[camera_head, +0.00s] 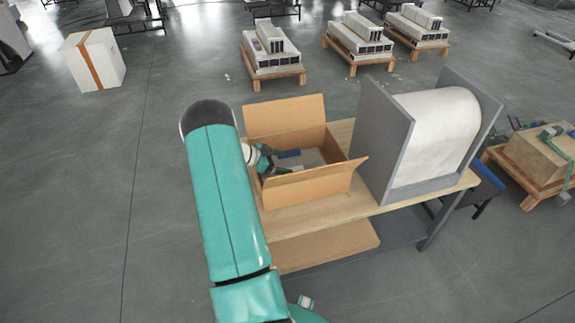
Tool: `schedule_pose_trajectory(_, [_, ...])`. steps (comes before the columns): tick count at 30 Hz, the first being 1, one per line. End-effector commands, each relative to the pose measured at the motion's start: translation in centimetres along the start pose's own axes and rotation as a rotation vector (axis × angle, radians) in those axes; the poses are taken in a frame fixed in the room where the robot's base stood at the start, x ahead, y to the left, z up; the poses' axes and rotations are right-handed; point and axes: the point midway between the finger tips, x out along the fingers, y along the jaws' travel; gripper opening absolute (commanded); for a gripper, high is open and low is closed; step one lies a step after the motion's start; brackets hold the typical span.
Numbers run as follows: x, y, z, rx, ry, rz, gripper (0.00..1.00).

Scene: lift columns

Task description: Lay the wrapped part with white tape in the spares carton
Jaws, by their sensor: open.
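The open cardboard carton (322,186) stands on a light wooden bench with its flaps folded out. My teal arm reaches up from below, and my gripper (277,161) is at the carton's left side, over its inside. The gripper is open, small in view and partly behind the arm and carton edge. Inside the carton lie a blue item (289,154) and something greyish (311,157). I cannot tell whether the greyish thing is the wrapped part, and no white tape can be made out.
A large white roll (438,125) sits between grey upright panels on the bench, close to the carton's right. Bare bench top (400,203) shows in front. A lower shelf holds a flat brown sheet (325,247).

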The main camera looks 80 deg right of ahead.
Motion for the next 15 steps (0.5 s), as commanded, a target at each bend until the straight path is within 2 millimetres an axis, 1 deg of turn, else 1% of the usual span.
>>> schedule_pose_trajectory(1, [-1.3, -0.1, -0.1, 0.001, 0.0, -0.004, 0.78])
schedule_pose_trajectory(3, [-2.9, -0.1, -0.1, 0.001, 0.001, -0.004, 0.78])
schedule_pose_trajectory(9, [-7.0, 0.0, -0.1, 0.0, 0.001, -0.003, 0.78])
schedule_pose_trajectory(12, [-8.3, 0.0, 0.0, -0.001, 0.0, -0.001, 0.78])
schedule_pose_trajectory(15, [-9.1, 0.0, 0.0, -0.001, 0.001, 0.0, 0.78])
